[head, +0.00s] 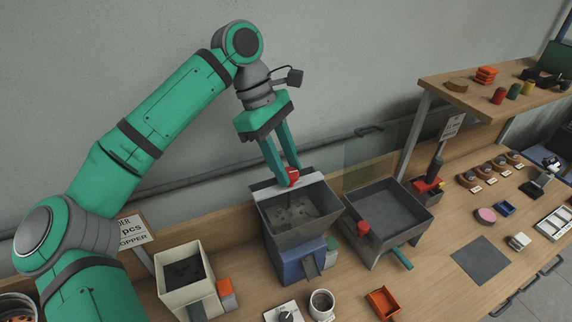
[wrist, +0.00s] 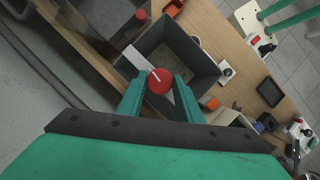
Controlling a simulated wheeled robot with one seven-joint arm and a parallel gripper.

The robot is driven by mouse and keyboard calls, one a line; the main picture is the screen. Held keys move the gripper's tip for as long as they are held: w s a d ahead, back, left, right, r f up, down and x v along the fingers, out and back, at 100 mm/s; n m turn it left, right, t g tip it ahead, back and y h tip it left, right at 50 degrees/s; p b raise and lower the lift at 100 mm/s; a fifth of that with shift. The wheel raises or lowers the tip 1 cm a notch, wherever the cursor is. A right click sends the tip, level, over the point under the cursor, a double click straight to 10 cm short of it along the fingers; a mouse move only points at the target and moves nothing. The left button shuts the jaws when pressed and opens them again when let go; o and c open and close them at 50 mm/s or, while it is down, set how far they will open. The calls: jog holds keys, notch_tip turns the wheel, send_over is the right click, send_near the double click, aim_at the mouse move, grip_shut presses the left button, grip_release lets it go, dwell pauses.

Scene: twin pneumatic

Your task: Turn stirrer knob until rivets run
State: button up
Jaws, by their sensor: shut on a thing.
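The red stirrer knob (head: 293,177) sits on a pale bar across the back of a grey hopper on a blue base (head: 290,268). My gripper (head: 287,170) reaches down from above, its two green fingers shut on the knob. In the wrist view the round red knob (wrist: 159,82) lies between the fingertips, with a white pointer line towards the upper left. Small dark pieces, probably rivets (head: 290,214), lie on the hopper floor. A grey chute (head: 311,265) slopes from the base's front. I see no rivets moving.
A second grey hopper (head: 391,196) with a red knob (head: 363,228) stands to the right. A cream bin (head: 166,280) with dark contents stands to the left. A white cup (head: 322,303) and an orange tray (head: 383,302) are in front. A shelf (head: 470,99) overhangs the back right.

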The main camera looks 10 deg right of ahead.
jog(key=m, duration=0.2)
jog(key=m+g+y, duration=0.1)
jog(key=m, duration=0.2)
jog(key=shift+d+y, duration=0.1)
jog(key=shift+y, duration=0.2)
jog(key=shift+w, duration=0.1)
dwell(0.3)
jog(key=o, duration=1)
jog(key=shift+v, duration=5.4)
jog(key=shift+w+d, duration=0.1)
jog(key=shift+d, duration=0.05)
